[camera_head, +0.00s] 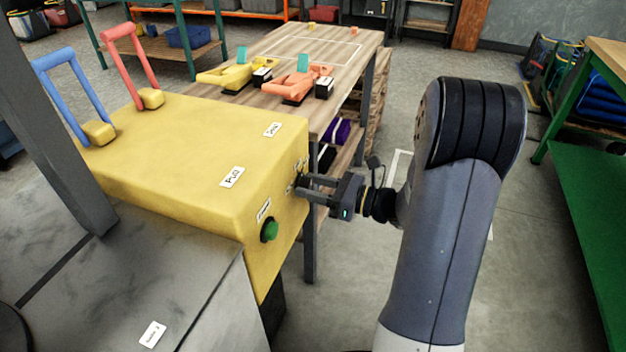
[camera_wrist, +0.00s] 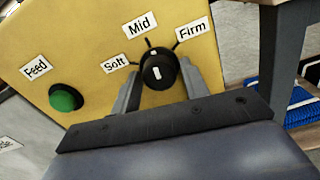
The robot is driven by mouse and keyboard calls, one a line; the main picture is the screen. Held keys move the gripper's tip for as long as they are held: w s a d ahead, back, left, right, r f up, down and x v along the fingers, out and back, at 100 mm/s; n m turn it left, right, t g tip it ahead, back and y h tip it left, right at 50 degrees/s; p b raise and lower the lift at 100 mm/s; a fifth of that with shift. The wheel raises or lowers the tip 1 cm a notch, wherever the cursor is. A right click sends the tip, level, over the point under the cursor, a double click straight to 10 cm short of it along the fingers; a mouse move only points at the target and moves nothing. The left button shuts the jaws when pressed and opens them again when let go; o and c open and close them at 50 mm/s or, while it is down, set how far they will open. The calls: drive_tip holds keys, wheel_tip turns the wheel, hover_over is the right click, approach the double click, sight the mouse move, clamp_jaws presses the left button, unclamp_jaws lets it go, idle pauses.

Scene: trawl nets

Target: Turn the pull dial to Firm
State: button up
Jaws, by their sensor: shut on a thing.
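The pull dial (camera_wrist: 158,68) is a round black knob on the end face of the yellow machine (camera_head: 190,150). Labels Soft (camera_wrist: 115,63), Mid (camera_wrist: 140,24) and Firm (camera_wrist: 192,32) sit around it with short black tick marks. The dial's white mark stands nearly upright in the wrist view, closest to the Mid tick. My gripper (camera_head: 304,188) reaches the end face from the right, and its fingers (camera_wrist: 158,80) are shut on the dial, one on each side. In the head view the dial is mostly hidden by the fingers.
A green Feed button (camera_head: 270,229) is on the same face, beside the dial; it also shows in the wrist view (camera_wrist: 66,97). A wooden table (camera_head: 320,45) with yellow and orange clamp-like items stands behind. A green bench (camera_head: 590,200) is at the right, with open floor between.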

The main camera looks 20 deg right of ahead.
drive_tip(key=m+p, duration=0.1)
drive_tip(key=p, duration=0.1)
drive_tip(key=m+p, duration=0.2)
drive_tip(key=p, duration=0.1)
drive_tip(key=m+p, duration=0.2)
drive_tip(key=p, duration=0.1)
drive_tip(key=shift+r, duration=0.35)
drive_tip(key=m+p, duration=0.3)
drive_tip(key=shift+f+p, duration=0.1)
drive_tip(key=shift+p, duration=0.2)
drive_tip(key=shift+f+m+p, duration=0.15)
drive_tip(key=shift+m+p, duration=0.7)
drive_tip(key=shift+m, duration=0.55)
drive_tip(key=o, duration=0.8)
drive_tip(key=v, duration=1.1)
